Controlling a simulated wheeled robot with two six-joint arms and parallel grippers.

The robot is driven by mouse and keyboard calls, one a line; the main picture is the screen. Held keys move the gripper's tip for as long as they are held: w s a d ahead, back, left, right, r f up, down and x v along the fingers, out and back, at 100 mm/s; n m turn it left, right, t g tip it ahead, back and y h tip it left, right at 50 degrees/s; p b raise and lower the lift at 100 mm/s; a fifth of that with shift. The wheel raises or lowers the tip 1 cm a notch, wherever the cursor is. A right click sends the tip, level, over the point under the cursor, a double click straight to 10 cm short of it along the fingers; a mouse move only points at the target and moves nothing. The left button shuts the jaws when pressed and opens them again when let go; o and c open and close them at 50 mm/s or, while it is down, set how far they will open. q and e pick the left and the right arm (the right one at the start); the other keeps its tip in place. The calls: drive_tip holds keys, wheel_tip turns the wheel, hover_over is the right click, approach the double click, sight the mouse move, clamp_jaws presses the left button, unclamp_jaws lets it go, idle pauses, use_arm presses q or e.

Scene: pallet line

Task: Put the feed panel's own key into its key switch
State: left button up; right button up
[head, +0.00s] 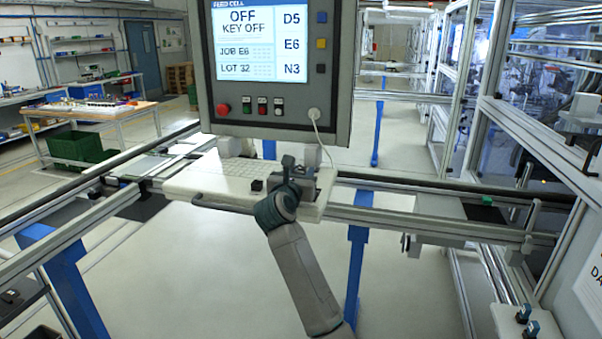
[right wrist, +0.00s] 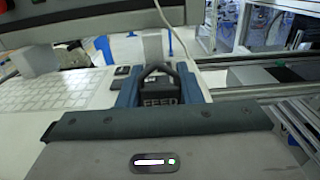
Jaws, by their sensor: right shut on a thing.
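My right gripper (head: 300,172) is over the right end of the white keyboard shelf, below the feed panel (head: 344,75). In the right wrist view, its two blue fingers are shut on a black piece marked FEED (right wrist: 162,102), which has a loop-shaped top; I take it for the feed key. The panel's screen (head: 250,38) reads "OFF" and "KEY OFF". Whether the key's lower end touches anything is hidden. My left gripper is not in view.
The white shelf (head: 190,183) carries a keyboard (head: 235,167) and a small dark block (head: 256,185) left of the gripper. A white cable (head: 316,130) hangs from the panel. Rails run to both sides. Small blue-and-dark items (head: 523,314) stand on a pale surface at lower right.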

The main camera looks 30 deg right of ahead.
drive_tip(key=shift+f, duration=0.1)
idle(0.7)
drive_tip(key=o, duration=1.6)
drive_tip(key=shift+c, duration=0.2)
drive_tip(key=shift+s+a, duration=0.1)
drive_tip(key=shift+a, duration=0.05)
drive_tip(key=v, duration=0.7)
drive_tip(key=shift+s+a, duration=0.2)
drive_tip(key=shift+s, duration=0.05)
idle(0.6)
idle(0.5)
